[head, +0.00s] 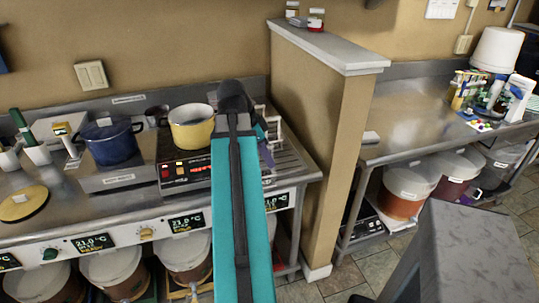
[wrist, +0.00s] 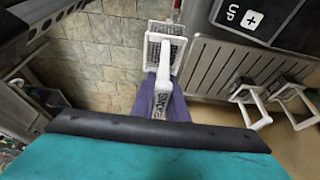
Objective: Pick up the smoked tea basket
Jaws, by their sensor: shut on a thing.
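The smoked tea basket (wrist: 152,42) is a small white mesh basket with a long white handle. Dark letters on the handle start with "SM"; the rest is hidden. In the wrist view my gripper (wrist: 164,88) has purple fingers shut on this handle, and the basket hangs beyond them over the tiled floor, beside the counter. I cannot make out the basket there.
Two more white-handled baskets (wrist: 247,97) rest on the ribbed drainboard (wrist: 220,62). A yellow pot (head: 191,130) stands on the hot plate left of my arm, with a blue pot (head: 110,143) further left. A partition wall (head: 325,130) rises at right.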

